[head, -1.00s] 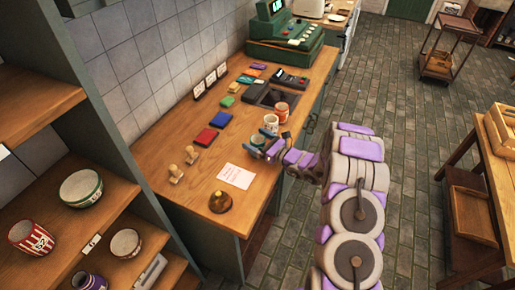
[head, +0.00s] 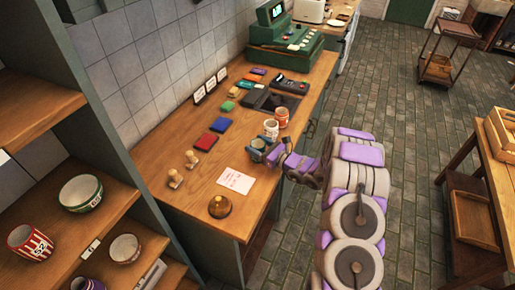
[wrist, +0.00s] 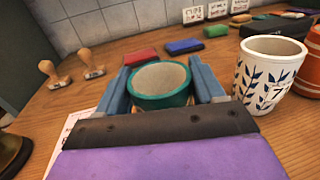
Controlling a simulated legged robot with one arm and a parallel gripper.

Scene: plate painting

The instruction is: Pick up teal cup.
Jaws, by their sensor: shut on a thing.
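The teal cup (wrist: 160,86) sits between the two blue fingers of my gripper (wrist: 161,88) in the wrist view, with its pale inside facing up. The fingers are shut on it from both sides. In the head view, my gripper (head: 265,152) holds the teal cup (head: 258,144) over the wooden counter, and the fingers partly cover it. Whether the cup's base touches the counter cannot be told.
A white cup with blue leaves (wrist: 268,72) stands close to the right of my gripper, with an orange cup (head: 282,117) behind it. Two wooden stamps (head: 175,178), a paper (head: 235,180) and a brass bell (head: 219,206) lie to the left and front.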

